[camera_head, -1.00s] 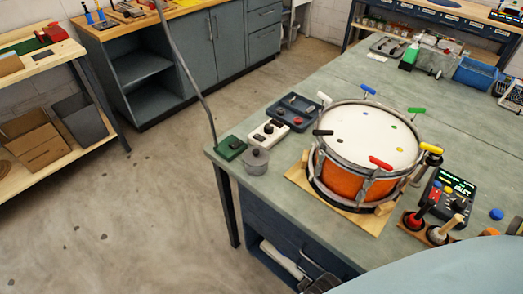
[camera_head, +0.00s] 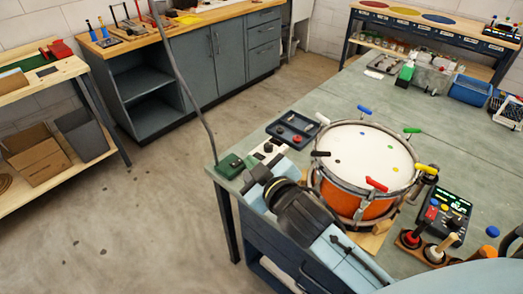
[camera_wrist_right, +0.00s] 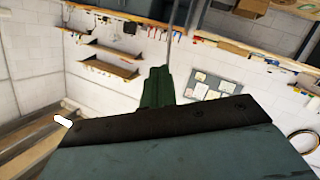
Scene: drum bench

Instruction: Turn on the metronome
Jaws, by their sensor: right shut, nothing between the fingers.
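A black device with a lit green display and a knob (camera_head: 450,208) stands on the right of the bench in the head view; it may be the metronome, but I cannot tell for sure. A white box with dark knobs (camera_head: 268,149), partly hidden by my arm, is at the bench's left corner. My right gripper (camera_head: 257,174) is over that corner, shut and empty, left of the drum and away from the display device. My left gripper is not in view.
An orange drum with a white head (camera_head: 365,155) stands close beside my right arm. A green box with a thin upright rod (camera_head: 230,166) is at the corner. A dark tray (camera_head: 292,130) lies behind. A wooden holder with handled tools (camera_head: 425,250) stands before the display device.

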